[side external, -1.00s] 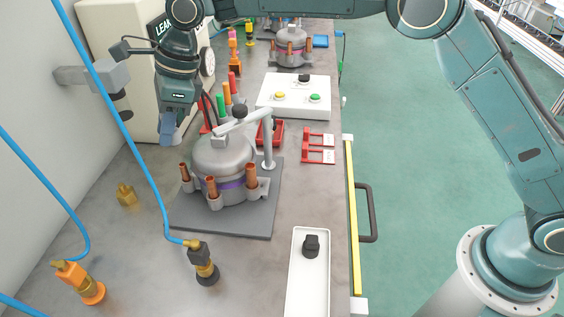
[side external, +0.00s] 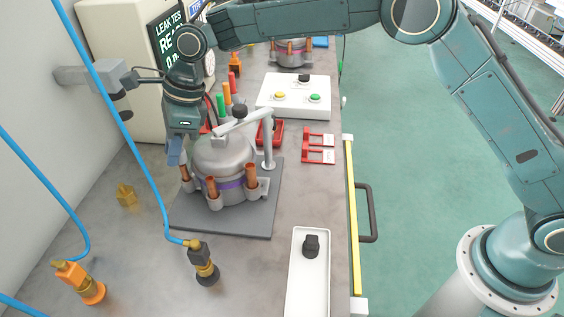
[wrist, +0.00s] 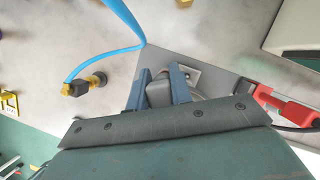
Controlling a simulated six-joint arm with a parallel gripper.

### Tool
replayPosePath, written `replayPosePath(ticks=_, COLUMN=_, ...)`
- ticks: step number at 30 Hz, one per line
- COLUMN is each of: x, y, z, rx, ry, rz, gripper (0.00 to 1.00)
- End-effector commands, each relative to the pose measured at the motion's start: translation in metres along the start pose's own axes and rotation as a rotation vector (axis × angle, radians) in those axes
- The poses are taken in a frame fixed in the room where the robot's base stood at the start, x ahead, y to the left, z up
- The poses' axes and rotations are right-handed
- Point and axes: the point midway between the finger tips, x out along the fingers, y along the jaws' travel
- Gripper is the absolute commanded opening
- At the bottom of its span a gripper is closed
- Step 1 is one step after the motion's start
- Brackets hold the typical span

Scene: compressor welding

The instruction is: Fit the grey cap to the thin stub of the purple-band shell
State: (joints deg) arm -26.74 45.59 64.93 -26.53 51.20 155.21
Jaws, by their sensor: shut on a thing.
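The purple-band shell (side external: 236,158) stands upright on a dark grey mat (side external: 255,222), with a purple band low on its body and copper stubs around it. The thin stub (side external: 185,173) is at its left side. My gripper (side external: 174,160) points down just above and beside that stub. In the wrist view my gripper (wrist: 160,88) has its two blue fingers closed on a rounded grey piece, the grey cap (wrist: 158,94). The cap is hidden in the side view, and I cannot tell whether it touches the stub.
A grey clamp arm with a black knob (side external: 240,110) reaches over the shell's top. A blue hose (side external: 140,160) hangs left of my gripper, ending at a black-and-brass coupler (side external: 203,262). A white tray (side external: 296,290) holds a black piece (side external: 311,244). Red holders (side external: 318,147) lie right.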

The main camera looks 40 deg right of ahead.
Motion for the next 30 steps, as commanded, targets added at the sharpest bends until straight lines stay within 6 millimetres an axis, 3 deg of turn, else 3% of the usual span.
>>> replayPosePath(ticks=30, x=0.016, y=0.000, z=-0.006, rx=0.000, ry=0.000, rz=0.002, gripper=0.00)
